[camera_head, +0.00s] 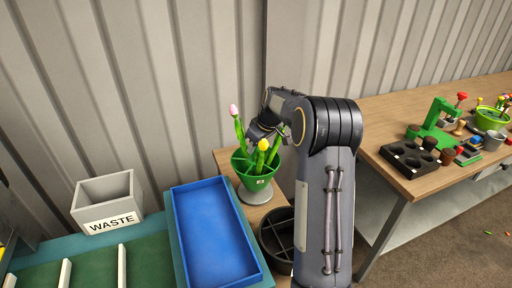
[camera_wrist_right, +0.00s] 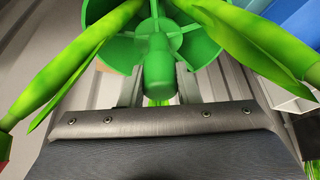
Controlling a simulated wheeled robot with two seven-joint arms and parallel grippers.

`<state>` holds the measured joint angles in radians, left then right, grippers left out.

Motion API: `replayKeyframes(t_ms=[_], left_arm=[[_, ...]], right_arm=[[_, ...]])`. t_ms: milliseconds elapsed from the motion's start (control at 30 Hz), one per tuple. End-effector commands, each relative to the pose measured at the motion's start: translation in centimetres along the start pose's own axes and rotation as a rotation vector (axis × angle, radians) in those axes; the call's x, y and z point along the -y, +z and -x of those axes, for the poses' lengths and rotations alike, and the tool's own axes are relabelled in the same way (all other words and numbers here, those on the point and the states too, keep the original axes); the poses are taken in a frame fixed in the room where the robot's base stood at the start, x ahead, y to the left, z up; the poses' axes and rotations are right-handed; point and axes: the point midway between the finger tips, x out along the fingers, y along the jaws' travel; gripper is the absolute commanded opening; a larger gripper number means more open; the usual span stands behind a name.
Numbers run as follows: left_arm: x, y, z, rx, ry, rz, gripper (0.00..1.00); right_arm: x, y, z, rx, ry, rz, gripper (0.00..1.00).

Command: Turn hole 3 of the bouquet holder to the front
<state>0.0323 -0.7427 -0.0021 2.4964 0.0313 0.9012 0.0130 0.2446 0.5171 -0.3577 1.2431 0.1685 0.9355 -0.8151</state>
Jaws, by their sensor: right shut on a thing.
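The bouquet holder (camera_head: 254,180) is a green bowl on a round light base, on a small wooden stand. A small label on its front is too small to read. A pink tulip (camera_head: 235,111) and a yellow tulip (camera_head: 263,145) stand in it with green stems. My right gripper (camera_head: 264,135) reaches down over the holder, its fingertips mostly hidden by the flowers and my arm. The right wrist view shows the holder's green central knob (camera_wrist_right: 158,68) with fins dividing the bowl, right at the gripper. The gripper is shut on this knob. My left gripper is not in view.
A blue tray (camera_head: 212,235) and a WASTE bin (camera_head: 106,203) stand to the left. A dark round divided container (camera_head: 278,238) sits below the holder, beside my arm. A wooden table (camera_head: 400,110) with pots and a green rack (camera_head: 437,122) is at right; a corrugated wall is behind.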

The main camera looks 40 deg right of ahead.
Motion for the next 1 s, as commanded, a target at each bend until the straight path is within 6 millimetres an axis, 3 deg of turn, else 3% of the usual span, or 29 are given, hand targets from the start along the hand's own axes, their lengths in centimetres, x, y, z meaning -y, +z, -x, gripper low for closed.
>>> replayKeyframes(t_ms=[400,1000], left_arm=[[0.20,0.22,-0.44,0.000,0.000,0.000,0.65],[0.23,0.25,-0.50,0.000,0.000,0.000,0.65]], right_arm=[[-0.17,-0.04,0.06,-0.002,-0.047,0.121,0.00],[-0.10,-0.04,0.06,-0.001,-0.061,0.151,0.00]])
